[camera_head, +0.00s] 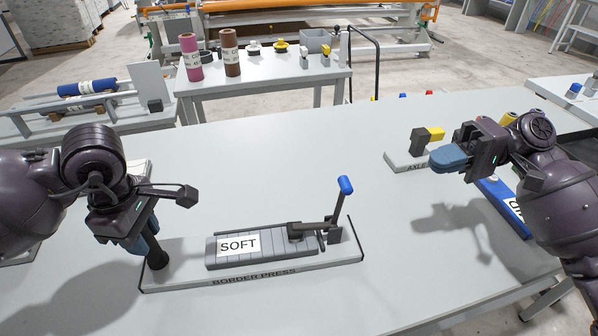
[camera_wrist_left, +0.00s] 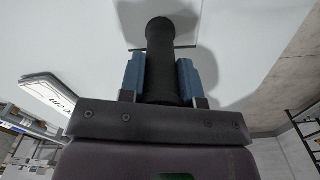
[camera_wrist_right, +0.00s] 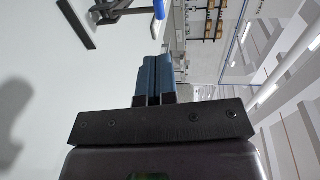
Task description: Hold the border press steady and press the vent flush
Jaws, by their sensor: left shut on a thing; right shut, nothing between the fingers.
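The border press (camera_head: 280,278) is a flat light base with a grey ribbed block labelled "SOFT" (camera_head: 238,244). A lever with a blue knob (camera_head: 345,186) stands raised at its right end. My left gripper (camera_head: 150,245) is shut around the black post (camera_head: 156,258) at the press's left end; the post sits between the blue fingers in the left wrist view (camera_wrist_left: 162,70). My right gripper (camera_head: 450,158) is shut and empty, above the table right of the press. The lever's blue knob shows at the top of the right wrist view (camera_wrist_right: 159,8). I cannot tell which part is the vent.
An axle stand (camera_head: 408,160) with a black block and yellow part stands behind my right gripper. A blue labelled board (camera_head: 502,200) lies at the right, partly behind my right arm. The tabletop (camera_head: 400,265) between the press and that board is clear.

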